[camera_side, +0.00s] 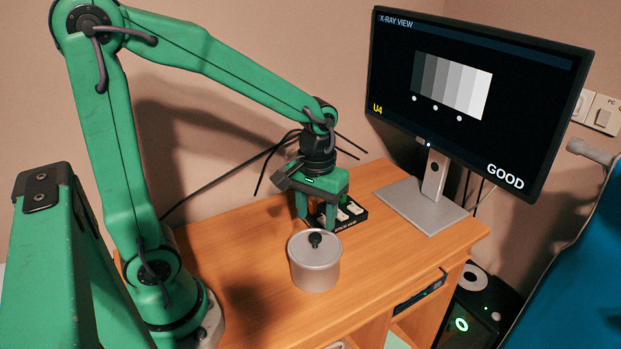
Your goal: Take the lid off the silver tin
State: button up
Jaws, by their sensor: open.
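The silver tin (315,274) stands upright on the wooden desk, near its front edge. Its lid (303,247) sits on top, with a small black knob (315,239) in the middle. My gripper (318,219) is open and points down behind the tin, over a small black tray (350,214) with pale items in it. The gripper appears apart from the lid. Part of the tray is hidden behind the gripper, so I cannot tell whether anything is between the fingers.
A monitor (470,100) reading "X-RAY VIEW" and "GOOD" stands on a grey base (400,203) at the right. A wall is behind the desk (250,290). The desk top left of the tin is clear. A blue surface (575,270) is at the far right.

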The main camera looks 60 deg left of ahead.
aim_at(315, 236)
jog(key=shift+s+d+f, duration=0.1)
jog(key=shift+s+f, duration=0.05)
jog(key=shift+f, duration=2.25)
jog(key=c, duration=1)
